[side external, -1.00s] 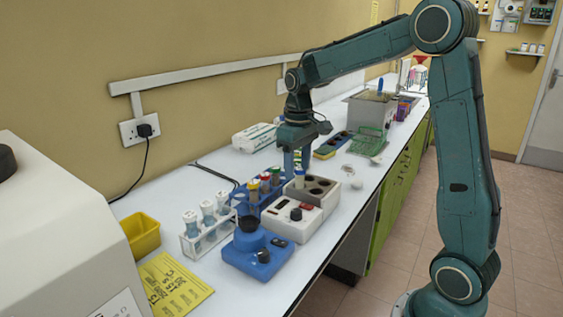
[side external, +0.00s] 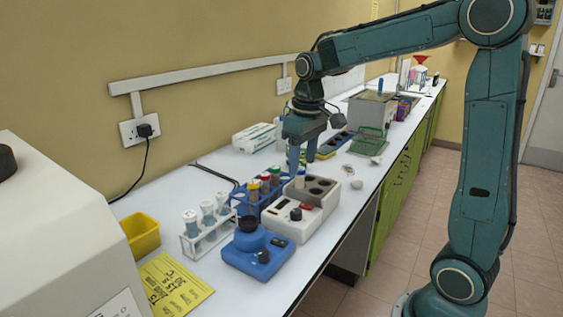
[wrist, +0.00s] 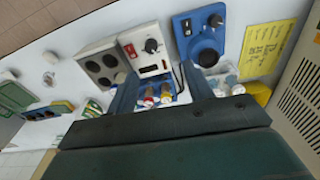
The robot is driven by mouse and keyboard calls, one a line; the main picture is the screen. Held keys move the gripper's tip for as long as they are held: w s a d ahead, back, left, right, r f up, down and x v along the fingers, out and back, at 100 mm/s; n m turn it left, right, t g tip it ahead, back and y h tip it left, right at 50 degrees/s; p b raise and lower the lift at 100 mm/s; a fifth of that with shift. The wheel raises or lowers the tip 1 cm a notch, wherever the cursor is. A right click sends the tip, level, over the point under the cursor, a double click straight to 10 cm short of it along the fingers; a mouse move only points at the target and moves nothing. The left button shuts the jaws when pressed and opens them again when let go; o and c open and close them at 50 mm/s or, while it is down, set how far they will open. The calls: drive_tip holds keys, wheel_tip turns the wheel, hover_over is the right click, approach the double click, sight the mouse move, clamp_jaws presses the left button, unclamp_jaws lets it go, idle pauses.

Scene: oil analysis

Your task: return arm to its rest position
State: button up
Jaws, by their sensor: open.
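My gripper (side external: 302,158) hangs over the bench with its two fingers pointing down and apart. In the side view the fingertips are just above and behind a white-and-yellowish tube (side external: 300,180) at the grey block with round wells (side external: 322,188). The wrist view shows the two open fingers (wrist: 160,78) spread, with nothing held between them. The blue rack with capped tubes (side external: 258,190) shows beyond the fingers in the wrist view, partly hidden by them. My arm is bent, reaching out from the right.
A blue device with a dark knob (side external: 258,254) stands in front. A clear rack with white-capped tubes (side external: 207,232), a yellow bin (side external: 141,234) and a yellow sheet (side external: 174,287) lie left. A grey bath (side external: 370,112) stands farther back. Space above the bench looks open.

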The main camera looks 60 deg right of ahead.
drive_tip(key=s+a+t, duration=0.2)
drive_tip(key=s+a, duration=0.2)
drive_tip(key=s, duration=0.5)
drive_tip(key=s+a+r+t, duration=0.1)
drive_tip(key=s+a+t, duration=0.1)
drive_tip(key=s+a, duration=0.3)
drive_tip(key=s, duration=0.3)
drive_tip(key=shift+s+a+r+n+t, duration=0.2)
drive_tip(key=shift+s+a+n+t, duration=0.1)
drive_tip(key=shift+s+n, duration=0.1)
